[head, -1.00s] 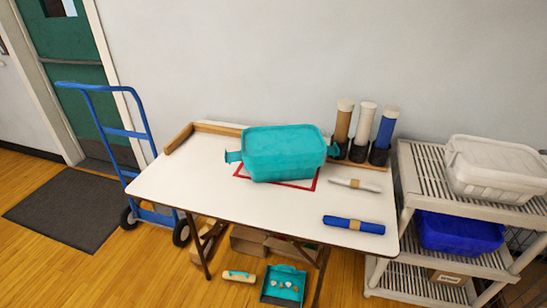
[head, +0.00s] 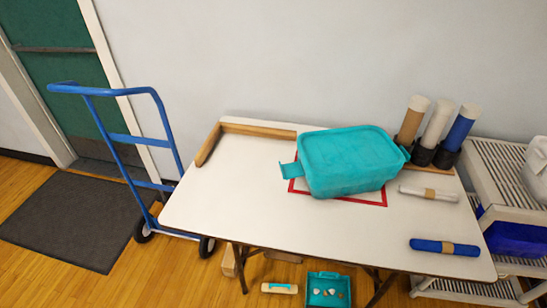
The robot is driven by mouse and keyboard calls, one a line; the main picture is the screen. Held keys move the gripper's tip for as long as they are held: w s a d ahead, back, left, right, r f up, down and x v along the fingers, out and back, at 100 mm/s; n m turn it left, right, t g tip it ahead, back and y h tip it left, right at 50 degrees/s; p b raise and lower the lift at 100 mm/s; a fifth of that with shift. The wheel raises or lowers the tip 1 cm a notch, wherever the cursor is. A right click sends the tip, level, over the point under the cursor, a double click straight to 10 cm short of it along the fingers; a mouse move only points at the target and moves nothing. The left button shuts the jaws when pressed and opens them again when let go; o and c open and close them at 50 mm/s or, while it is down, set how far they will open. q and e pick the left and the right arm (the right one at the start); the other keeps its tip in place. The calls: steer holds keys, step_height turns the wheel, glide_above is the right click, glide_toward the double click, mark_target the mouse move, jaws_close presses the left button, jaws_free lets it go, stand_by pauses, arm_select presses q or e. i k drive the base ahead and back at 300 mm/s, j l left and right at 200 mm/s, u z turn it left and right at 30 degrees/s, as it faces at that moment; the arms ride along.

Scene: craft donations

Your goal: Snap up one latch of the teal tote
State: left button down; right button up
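The teal tote (head: 350,162) stands on the white folding table, its lid on top, inside a red outlined rectangle (head: 374,203). A teal latch (head: 291,170) sticks out from its left end, folded outward. At the right end a darker teal part shows only in a small piece, and I cannot tell how its latch stands. Neither of my grippers is in view.
The white table (head: 230,193) has free room left of the tote. A wooden rail (head: 258,130) edges its back left. Rolls stand upright behind right; a white roll (head: 428,193) and blue roll (head: 445,247) lie right. A blue hand truck (head: 127,139) stands left; shelving (head: 507,182) right.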

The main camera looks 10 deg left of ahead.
mark_target(292, 170)
steer(key=i+j+z, duration=0.2)
steer(key=j, duration=0.5)
steer(key=j+z, duration=0.25)
steer(key=j, duration=0.45)
